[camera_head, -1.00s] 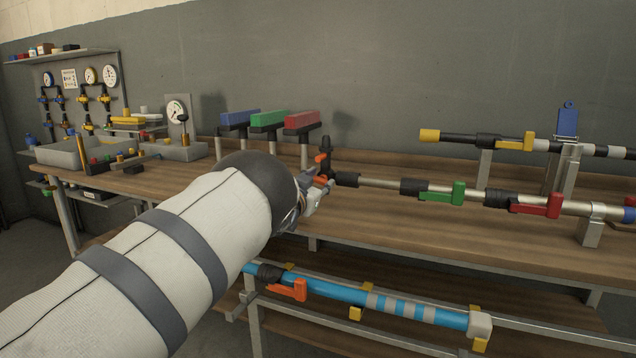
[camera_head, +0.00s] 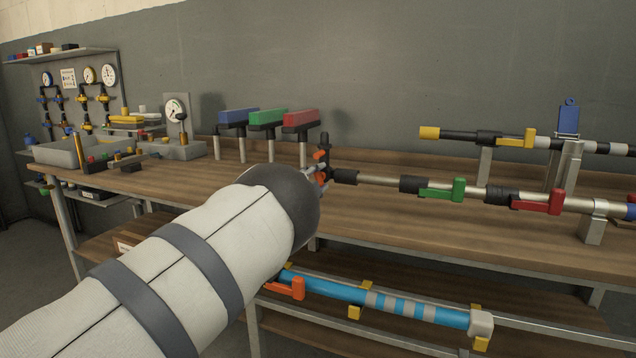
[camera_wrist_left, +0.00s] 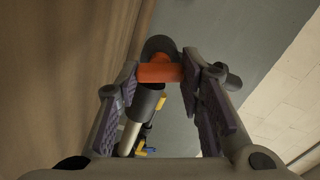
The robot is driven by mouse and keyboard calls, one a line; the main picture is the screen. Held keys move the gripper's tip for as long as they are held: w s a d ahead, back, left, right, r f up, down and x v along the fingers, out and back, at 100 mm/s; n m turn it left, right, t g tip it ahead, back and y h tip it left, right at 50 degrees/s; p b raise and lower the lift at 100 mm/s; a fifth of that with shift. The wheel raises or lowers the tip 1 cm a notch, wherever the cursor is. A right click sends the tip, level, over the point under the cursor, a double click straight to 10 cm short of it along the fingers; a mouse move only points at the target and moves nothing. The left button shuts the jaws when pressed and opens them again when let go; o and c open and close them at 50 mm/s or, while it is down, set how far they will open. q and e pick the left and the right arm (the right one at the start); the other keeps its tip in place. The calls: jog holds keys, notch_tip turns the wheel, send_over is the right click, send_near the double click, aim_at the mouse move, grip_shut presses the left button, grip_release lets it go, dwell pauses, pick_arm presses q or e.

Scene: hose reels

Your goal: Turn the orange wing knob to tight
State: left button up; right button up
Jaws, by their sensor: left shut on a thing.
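The orange wing knob (camera_head: 320,178) sits at the left end of a metal pipe (camera_head: 378,181) with black fittings, above the bench. My left gripper (camera_head: 318,172) is at the knob, mostly hidden behind my dark wrist in the head view. In the left wrist view, the orange wing (camera_wrist_left: 160,73) lies crosswise between the two ridged finger pads of my left gripper (camera_wrist_left: 163,82), near their tips, and the gripper is shut on it. A dark round fitting shows behind it. No tight mark on the knob can be made out. My right gripper is out of view.
A green lever (camera_head: 440,191) and a red lever (camera_head: 540,204) sit along the same pipe. Blue, green and red block-topped stands (camera_head: 300,122) rise behind my wrist. A blue tube (camera_head: 350,291) with an orange lever (camera_head: 287,288) hangs below the bench top.

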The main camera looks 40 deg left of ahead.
pick_arm(q)
jog(key=shift+f+m+b, duration=0.15)
jog(key=shift+m+b, duration=0.3)
jog(key=shift+m, duration=1.45)
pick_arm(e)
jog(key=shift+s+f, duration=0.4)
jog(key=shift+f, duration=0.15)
pick_arm(q)
jog(key=o, duration=1.2)
jog(key=shift+c, duration=0.2)
jog(key=v, duration=1.2)
